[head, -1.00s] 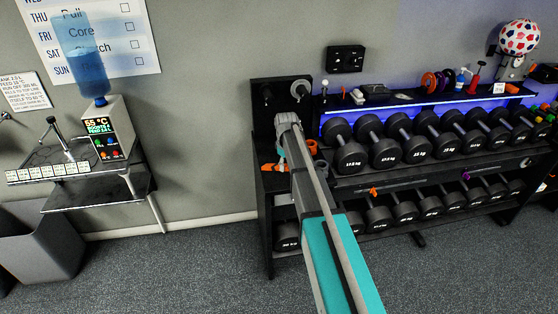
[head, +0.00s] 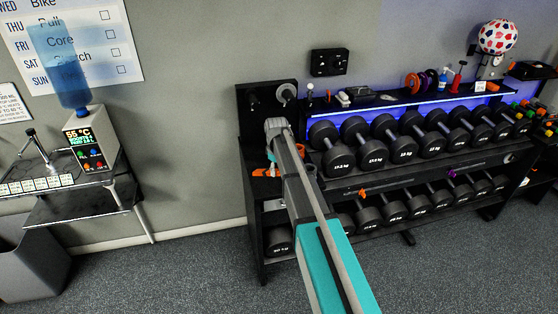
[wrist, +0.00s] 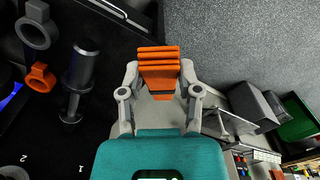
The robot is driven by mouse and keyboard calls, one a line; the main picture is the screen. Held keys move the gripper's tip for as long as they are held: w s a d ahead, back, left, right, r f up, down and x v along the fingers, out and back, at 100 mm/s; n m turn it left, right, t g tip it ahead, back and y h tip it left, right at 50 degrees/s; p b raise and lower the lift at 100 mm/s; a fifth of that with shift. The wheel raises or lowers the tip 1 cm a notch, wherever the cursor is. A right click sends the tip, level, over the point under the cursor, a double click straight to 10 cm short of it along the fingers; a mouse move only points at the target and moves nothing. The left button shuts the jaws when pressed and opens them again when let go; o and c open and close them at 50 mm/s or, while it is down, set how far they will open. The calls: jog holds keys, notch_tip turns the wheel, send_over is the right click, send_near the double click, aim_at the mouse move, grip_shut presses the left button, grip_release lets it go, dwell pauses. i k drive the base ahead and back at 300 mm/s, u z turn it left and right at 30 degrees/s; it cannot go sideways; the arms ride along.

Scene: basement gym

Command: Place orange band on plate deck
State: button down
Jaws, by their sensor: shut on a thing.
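The orange band (wrist: 158,68), a folded stack of strips, sits between the fingers of my gripper (wrist: 160,85) in the wrist view. The fingers are shut on it. In the head view the band (head: 265,172) shows as a small orange patch below the end of my arm, at the left end of the dumbbell rack. The dark plate deck (wrist: 45,130) lies to the left in the wrist view, with posts and the numbers 1 and 2. In the head view my arm partly covers the deck. I cannot tell whether the band touches it.
An orange clip (wrist: 41,78) and a grey ring (wrist: 37,33) are on the deck side. A black upright panel (head: 253,97) stands behind. Dumbbells (head: 338,160) fill the rack to the right. A water dispenser (head: 88,140) stands at left; floor between is clear.

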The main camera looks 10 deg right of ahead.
aim_at(257, 163)
jog(key=z, duration=0.05)
jog(key=i, duration=0.9)
jog(key=u, duration=0.1)
